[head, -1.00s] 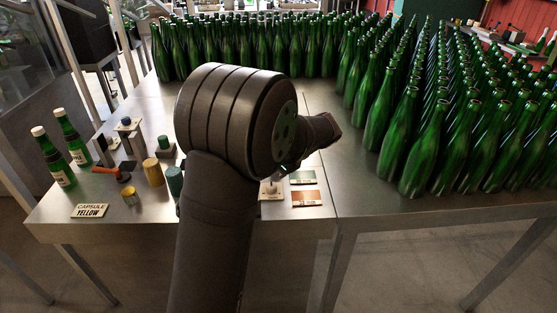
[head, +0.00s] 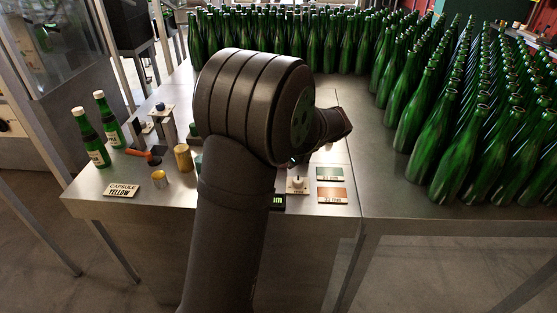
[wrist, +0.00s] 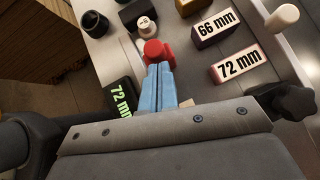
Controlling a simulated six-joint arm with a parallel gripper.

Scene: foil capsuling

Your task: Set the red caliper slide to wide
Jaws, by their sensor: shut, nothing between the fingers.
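In the wrist view a red knob (wrist: 155,50), which looks like the red caliper slide, lies just beyond the tips of my gripper (wrist: 160,72). The blue fingers are shut together with nothing between them. The tips are at or very near the red knob; I cannot tell whether they touch it. A black display (wrist: 122,98) left of the fingers reads "72 mm" in green. Two blocks to the right are marked "66 mm" (wrist: 215,28) and "72 mm" (wrist: 240,65). In the head view my arm hides the fingers and the red slide; part of the display (head: 278,201) shows.
In the head view many green bottles (head: 440,140) fill the back and right of the metal table. A "CAPSULE YELLOW" sign (head: 122,190) and two labelled bottles (head: 92,145) stand left.

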